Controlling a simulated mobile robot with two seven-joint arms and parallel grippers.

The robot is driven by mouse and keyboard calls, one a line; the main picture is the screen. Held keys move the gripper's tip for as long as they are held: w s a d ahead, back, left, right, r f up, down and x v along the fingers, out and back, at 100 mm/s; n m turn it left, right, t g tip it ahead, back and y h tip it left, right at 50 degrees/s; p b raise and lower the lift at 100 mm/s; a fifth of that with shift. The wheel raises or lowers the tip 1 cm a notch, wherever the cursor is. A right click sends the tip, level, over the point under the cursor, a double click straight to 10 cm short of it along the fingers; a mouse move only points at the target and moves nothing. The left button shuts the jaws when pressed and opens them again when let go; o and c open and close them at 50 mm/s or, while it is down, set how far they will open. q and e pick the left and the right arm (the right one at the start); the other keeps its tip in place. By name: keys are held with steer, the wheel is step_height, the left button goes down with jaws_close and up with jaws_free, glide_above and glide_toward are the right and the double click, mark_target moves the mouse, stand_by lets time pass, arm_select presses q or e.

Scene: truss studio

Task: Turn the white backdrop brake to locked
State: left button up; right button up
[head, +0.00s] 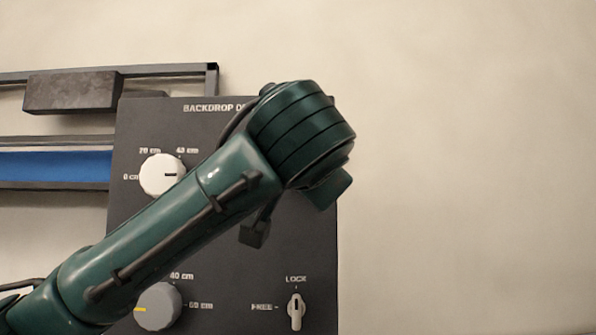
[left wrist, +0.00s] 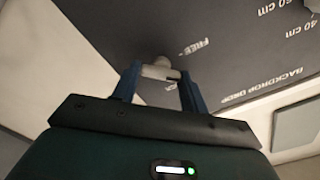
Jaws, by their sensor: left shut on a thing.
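The dark backdrop panel (head: 318,235) stands upright against the wall. My left arm crosses it, hiding its upper right part, where the upper brake lever and my left gripper would show in the head view. In the left wrist view, the white brake lever (left wrist: 157,72) sits between the two blue fingers of my left gripper (left wrist: 160,88), which is shut on it. A FREE label is beside the lever. Its exact pointing direction is unclear. A second, pale lever (head: 296,312) at the panel's lower right stands upright under LOCK. My right gripper is not in view.
A white knob (head: 162,175) is at the panel's upper left and a grey knob (head: 158,304) with a yellow mark at its lower left. Left of the panel are a dark block (head: 70,92) on a rail and a blue strip (head: 55,168). The wall at right is bare.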

arm_select(q)
steer(key=shift+d+f+m+p, duration=0.1)
steer(key=shift+m+p, duration=0.4)
steer(key=shift+m, duration=1.8)
steer(key=shift+f+m+p, duration=0.1)
steer(key=shift+m+p, duration=0.4)
steer(key=shift+m, duration=1.8)
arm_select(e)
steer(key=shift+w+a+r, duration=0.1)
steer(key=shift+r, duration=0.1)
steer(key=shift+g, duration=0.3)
arm_select(q)
steer(key=o, duration=1)
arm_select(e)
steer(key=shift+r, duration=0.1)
arm_select(q)
steer(key=shift+s, duration=0.1)
